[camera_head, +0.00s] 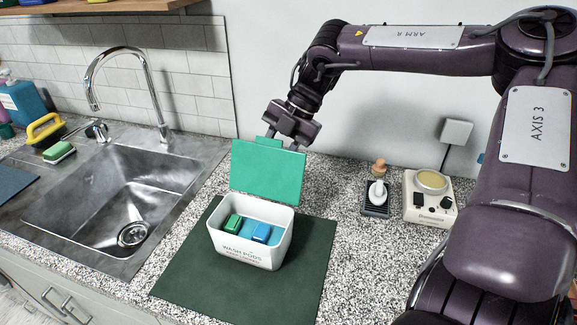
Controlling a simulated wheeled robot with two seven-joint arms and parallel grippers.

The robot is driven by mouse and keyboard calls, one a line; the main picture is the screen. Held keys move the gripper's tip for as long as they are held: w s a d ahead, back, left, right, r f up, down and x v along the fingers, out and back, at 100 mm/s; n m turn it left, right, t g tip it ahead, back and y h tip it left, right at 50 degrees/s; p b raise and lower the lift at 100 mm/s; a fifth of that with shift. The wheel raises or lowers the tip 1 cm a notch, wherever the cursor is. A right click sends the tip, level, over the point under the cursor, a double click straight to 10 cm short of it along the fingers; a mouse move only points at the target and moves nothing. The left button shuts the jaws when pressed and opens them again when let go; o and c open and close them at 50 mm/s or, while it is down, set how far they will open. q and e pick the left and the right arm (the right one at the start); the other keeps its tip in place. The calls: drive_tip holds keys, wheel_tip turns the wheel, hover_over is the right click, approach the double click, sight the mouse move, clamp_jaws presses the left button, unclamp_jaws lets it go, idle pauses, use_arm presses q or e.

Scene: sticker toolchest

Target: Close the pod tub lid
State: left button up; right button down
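The white pod tub (250,250), lettered "WASH PODS", stands upright on a dark green mat (215,295). Its green lid (267,172) is open, standing up along the tub's back edge with a small tab on top. Inside are a green pod (233,223) and a blue pod (262,232). My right gripper (283,140) is just behind the lid's top edge, pointing down. The lid hides its fingertips, so I cannot tell whether it is open or touching the lid. My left gripper is not in view.
A steel sink (125,200) with a tall faucet lies to the left. A dark tray with a brush (377,193) and a cream device with a round top (430,195) stand to the right.

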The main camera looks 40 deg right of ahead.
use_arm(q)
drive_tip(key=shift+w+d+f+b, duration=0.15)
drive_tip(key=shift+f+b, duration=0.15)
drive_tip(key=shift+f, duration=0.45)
use_arm(e)
drive_tip(key=shift+s+f+t+y, duration=0.1)
drive_tip(key=shift+f+t+y, duration=0.05)
drive_tip(key=shift+t+y, duration=0.2)
drive_tip(key=shift+a, duration=0.1)
